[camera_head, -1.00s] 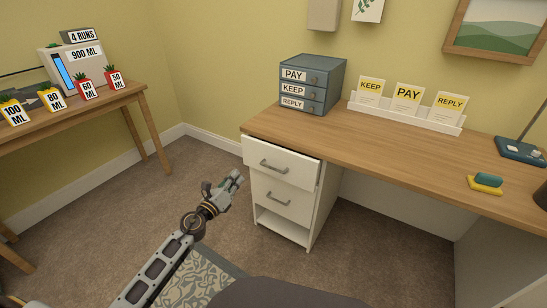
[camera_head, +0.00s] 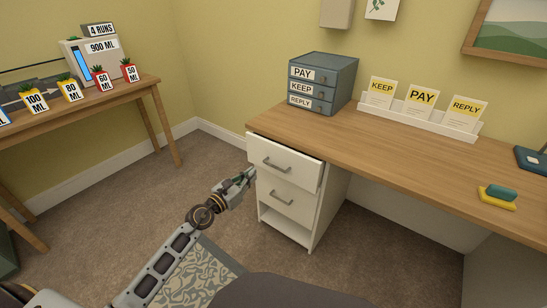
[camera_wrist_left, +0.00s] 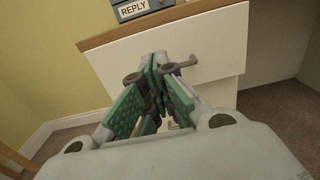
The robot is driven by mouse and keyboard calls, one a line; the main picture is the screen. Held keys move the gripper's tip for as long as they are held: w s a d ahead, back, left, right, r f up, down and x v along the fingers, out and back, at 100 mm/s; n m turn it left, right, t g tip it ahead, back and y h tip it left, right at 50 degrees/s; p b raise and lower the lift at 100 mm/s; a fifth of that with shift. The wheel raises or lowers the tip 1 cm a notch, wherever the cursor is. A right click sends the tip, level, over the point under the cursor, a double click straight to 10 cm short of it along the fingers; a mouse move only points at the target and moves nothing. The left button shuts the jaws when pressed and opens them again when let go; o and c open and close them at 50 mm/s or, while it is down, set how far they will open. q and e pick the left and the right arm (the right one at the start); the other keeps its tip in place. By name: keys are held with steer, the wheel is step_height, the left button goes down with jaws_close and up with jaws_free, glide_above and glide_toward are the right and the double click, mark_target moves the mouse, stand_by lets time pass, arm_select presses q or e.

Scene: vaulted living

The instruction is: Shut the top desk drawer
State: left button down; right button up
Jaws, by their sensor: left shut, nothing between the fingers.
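The white top desk drawer (camera_head: 284,162) sits under the left end of the wooden desk and stands out a little from the cabinet. It has a grey bar handle (camera_head: 276,165). The drawer front also shows in the left wrist view (camera_wrist_left: 222,45), with its handle (camera_wrist_left: 182,64) just right of the fingertips. My left gripper (camera_head: 249,173) is shut and empty, in front of the drawer's left side. In the left wrist view its green-padded fingers (camera_wrist_left: 157,75) point at the drawer front; I cannot tell whether they touch it. My right gripper is not in view.
A second drawer (camera_head: 286,196) and an open shelf are below. The desk top (camera_head: 390,160) holds a blue-grey organizer (camera_head: 323,83), a card rack (camera_head: 418,119) and a sponge (camera_head: 497,197).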

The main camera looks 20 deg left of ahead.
arm_select(q)
steer(key=shift+w+d, duration=0.1)
steer(key=shift+w, duration=0.1)
stand_by(0.4)
steer(key=b, duration=0.1)
glide_toward(278, 152)
steer(key=shift+w, duration=0.7)
steer(key=shift+b+x, duration=0.5)
steer(key=shift+x, duration=0.9)
steer(key=shift+b+x, duration=0.45)
steer(key=shift+x, duration=0.7)
steer(key=shift+w+d+f, duration=0.2)
steer(key=shift+d, duration=0.1)
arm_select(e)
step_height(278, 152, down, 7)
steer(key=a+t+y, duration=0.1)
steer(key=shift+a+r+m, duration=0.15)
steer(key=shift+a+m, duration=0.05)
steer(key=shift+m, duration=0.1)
arm_select(q)
steer(key=shift+w, duration=0.1)
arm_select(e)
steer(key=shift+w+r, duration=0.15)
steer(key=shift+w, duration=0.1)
